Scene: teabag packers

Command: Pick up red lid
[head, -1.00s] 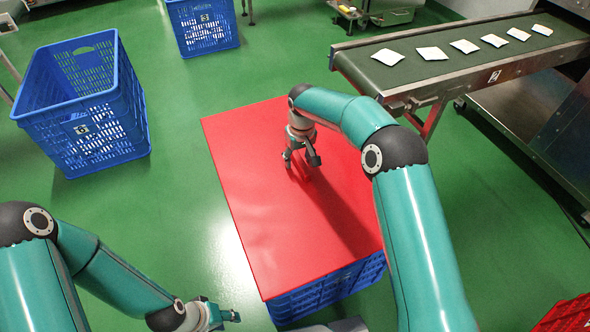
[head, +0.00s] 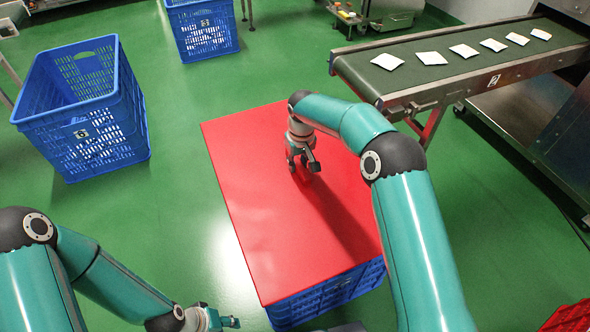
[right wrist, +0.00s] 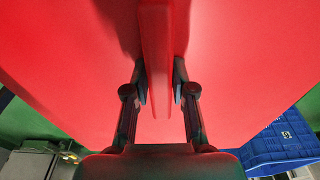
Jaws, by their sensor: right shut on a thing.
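The red lid (head: 262,215) is a large flat red sheet lying on top of a blue crate (head: 325,296) in the middle of the head view. My right gripper (head: 303,172) is at the lid's upper part. In the right wrist view the right gripper (right wrist: 160,88) is shut on a raised red ridge of the lid (right wrist: 60,60), with one finger on each side. My left gripper (head: 228,322) is at the bottom edge of the head view, left of the crate and apart from the lid; its fingers are too small to tell open or shut.
A conveyor (head: 455,62) with several white teabag packets stands at the upper right. An open blue crate (head: 88,105) stands at the left and another blue crate (head: 203,28) at the top. A red crate (head: 570,318) shows at the lower right. Green floor lies between.

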